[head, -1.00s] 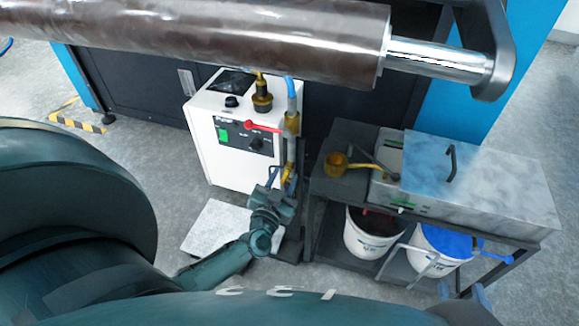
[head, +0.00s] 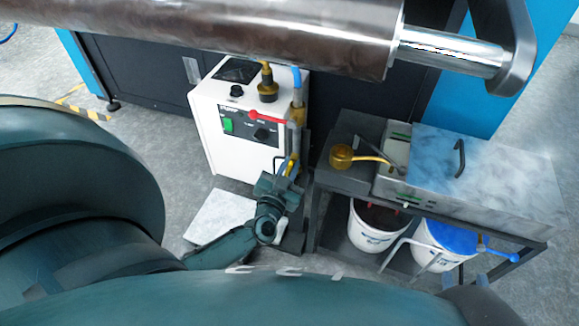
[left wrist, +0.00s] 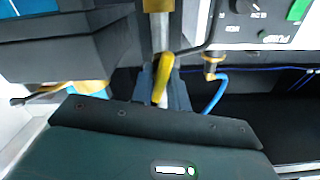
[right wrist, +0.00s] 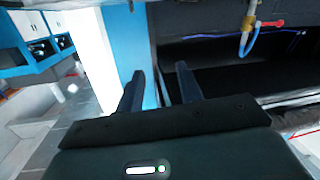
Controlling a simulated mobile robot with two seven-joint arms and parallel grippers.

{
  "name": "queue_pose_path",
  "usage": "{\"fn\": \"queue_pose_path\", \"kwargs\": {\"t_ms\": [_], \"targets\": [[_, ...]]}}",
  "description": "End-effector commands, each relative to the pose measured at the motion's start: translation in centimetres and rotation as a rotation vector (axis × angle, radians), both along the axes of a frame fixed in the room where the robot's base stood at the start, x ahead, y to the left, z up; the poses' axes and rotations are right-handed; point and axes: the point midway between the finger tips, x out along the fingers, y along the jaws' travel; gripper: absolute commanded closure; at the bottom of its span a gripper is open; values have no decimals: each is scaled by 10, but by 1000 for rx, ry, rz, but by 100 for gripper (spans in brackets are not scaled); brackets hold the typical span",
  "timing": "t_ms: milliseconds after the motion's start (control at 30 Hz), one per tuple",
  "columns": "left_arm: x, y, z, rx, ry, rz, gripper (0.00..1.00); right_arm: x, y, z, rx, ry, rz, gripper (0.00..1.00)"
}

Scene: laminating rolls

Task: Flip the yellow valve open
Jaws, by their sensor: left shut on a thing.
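The yellow valve handle (left wrist: 164,75) shows in the left wrist view, on a vertical pipe with a brass fitting (left wrist: 158,6). It slants slightly down between the fingers of my left gripper (left wrist: 163,92), which is shut on it. In the head view my left gripper (head: 284,184) is at the lower end of the pipe, right of the white box; a little yellow of the valve (head: 292,165) shows above it, the rest hidden. My right gripper (right wrist: 160,88) is open and empty in the right wrist view, apart from the pipe.
A red-handled valve (head: 268,116) sits higher on the pipe, beside the white control box (head: 240,125). A large dark roll (head: 250,32) spans above. To the right, a dark cart (head: 332,180) carries a brass ladle (head: 342,156) and a metal unit; two buckets (head: 375,228) stand below.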

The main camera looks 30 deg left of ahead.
Motion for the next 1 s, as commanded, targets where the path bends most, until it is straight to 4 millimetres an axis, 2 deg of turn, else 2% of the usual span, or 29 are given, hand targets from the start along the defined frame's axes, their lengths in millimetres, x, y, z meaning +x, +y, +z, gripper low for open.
{"fn": "queue_pose_path", "kwargs": {"t_ms": [167, 600, 933, 967, 1000], "targets": [[0, 0, 1, -13, -3, 1, 100, 1, 0, 2, 5, 3, -5, 64], [0, 1, 1, -270, -64, 0, 100, -2, -5, 0, -4, 119, -24, 64], [0, 1, 0, -280, -67, -1, 100, -2, -5, -1, -5, 121, -24, 64], [0, 1, 0, -280, -67, -1, 81, -2, -5, -1, -5, 121, -24, 64], [0, 1, 0, -280, -67, -1, 78, -2, -5, -1, -5, 121, -24, 64]]}}
